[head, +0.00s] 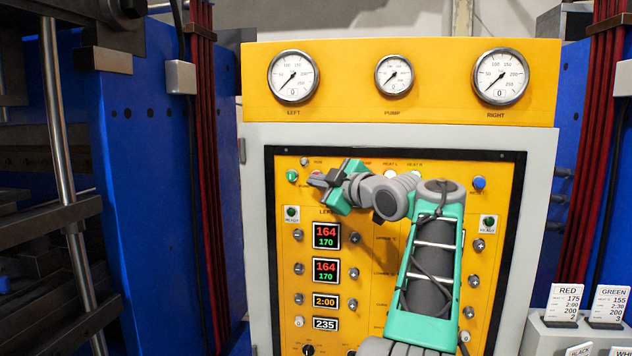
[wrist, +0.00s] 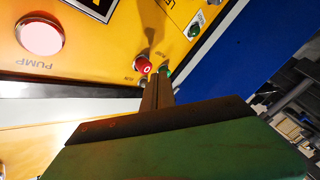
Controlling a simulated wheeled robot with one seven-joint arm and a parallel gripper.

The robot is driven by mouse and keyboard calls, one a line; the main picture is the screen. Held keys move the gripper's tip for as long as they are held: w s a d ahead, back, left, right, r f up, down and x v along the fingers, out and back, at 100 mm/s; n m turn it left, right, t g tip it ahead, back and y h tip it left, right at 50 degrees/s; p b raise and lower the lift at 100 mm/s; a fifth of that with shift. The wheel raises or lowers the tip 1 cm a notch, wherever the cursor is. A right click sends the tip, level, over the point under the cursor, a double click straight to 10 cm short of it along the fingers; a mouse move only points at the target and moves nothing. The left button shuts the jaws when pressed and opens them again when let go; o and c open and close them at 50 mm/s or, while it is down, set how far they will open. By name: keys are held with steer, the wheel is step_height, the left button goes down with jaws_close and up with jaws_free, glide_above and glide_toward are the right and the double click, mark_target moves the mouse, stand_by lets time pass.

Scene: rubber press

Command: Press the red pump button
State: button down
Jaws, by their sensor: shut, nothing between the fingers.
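The red button (wrist: 142,64), marked 0, sticks out of the yellow panel in the wrist view. A green button (wrist: 165,71) is beside it. My gripper (wrist: 160,78) is shut and empty. Its fingertips are close to the panel, beside the red button and just in front of the green one; I cannot tell whether they touch anything. A large pinkish-red round lamp (wrist: 40,33) with PUMP lettering is farther left. In the head view my gripper (head: 314,181) is at the upper left of the panel, right of the green button (head: 292,176), and mostly hides the red button.
The yellow panel (head: 282,240) carries displays (head: 326,236), several knobs and a blue button (head: 479,183) at right. Three gauges, including the pump gauge (head: 394,75), are above. Blue press frames flank the cabinet. A card rack (head: 560,335) stands at lower right.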

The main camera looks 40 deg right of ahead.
steer(key=s+a+b, duration=0.1)
steer(key=a+b, duration=0.1)
steer(key=s+a+b, duration=0.2)
stand_by(0.4)
stand_by(0.5)
